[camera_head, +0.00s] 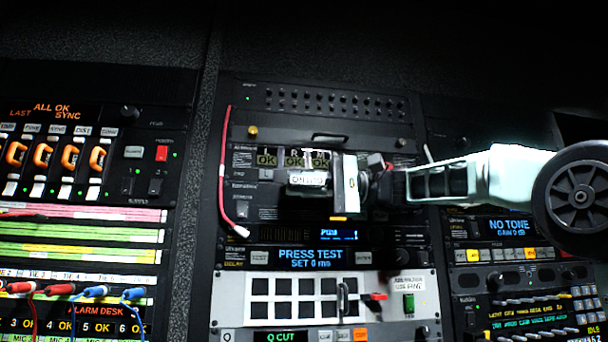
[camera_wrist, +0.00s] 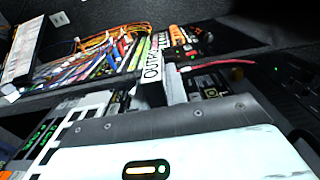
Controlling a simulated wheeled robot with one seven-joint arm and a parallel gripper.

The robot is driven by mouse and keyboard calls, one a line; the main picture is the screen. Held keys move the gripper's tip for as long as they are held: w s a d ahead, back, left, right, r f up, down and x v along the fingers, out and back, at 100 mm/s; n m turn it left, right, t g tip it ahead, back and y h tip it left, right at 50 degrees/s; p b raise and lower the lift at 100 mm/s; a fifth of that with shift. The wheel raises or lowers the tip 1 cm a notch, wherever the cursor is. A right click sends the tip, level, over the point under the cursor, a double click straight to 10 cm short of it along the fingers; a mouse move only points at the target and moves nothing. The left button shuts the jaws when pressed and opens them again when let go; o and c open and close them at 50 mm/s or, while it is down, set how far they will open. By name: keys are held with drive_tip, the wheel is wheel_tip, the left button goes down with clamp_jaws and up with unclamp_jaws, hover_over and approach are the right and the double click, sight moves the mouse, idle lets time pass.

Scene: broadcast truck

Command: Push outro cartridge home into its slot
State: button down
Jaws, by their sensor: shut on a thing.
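The outro cartridge (camera_head: 308,180) shows a white label at the front of the cartridge bay in the head view. In the wrist view its label, reading OUTRO (camera_wrist: 151,60), stands up close to my fingers. My gripper (camera_head: 346,184) comes in from the right and is shut on the cartridge. My gripper hides the right part of the bay. The slot mouth is hidden, so I cannot tell how deep the cartridge sits.
A red cable (camera_head: 226,175) hangs left of the bay. Patch cables and orange handles (camera_head: 70,155) fill the left rack. More panels (camera_head: 508,228) stand right, under my arm.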

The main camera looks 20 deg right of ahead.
drive_tip(key=shift+w, duration=0.4)
drive_tip(key=shift+b, duration=0.45)
idle(1.5)
drive_tip(key=shift+w+d+p, duration=0.25)
drive_tip(key=shift+w+p, duration=0.55)
drive_tip(key=shift+w, duration=0.25)
drive_tip(key=shift+w+d+p, duration=0.2)
drive_tip(key=shift+w+p, duration=0.55)
drive_tip(key=shift+w, duration=0.25)
drive_tip(key=c, duration=1.3)
unclamp_jaws()
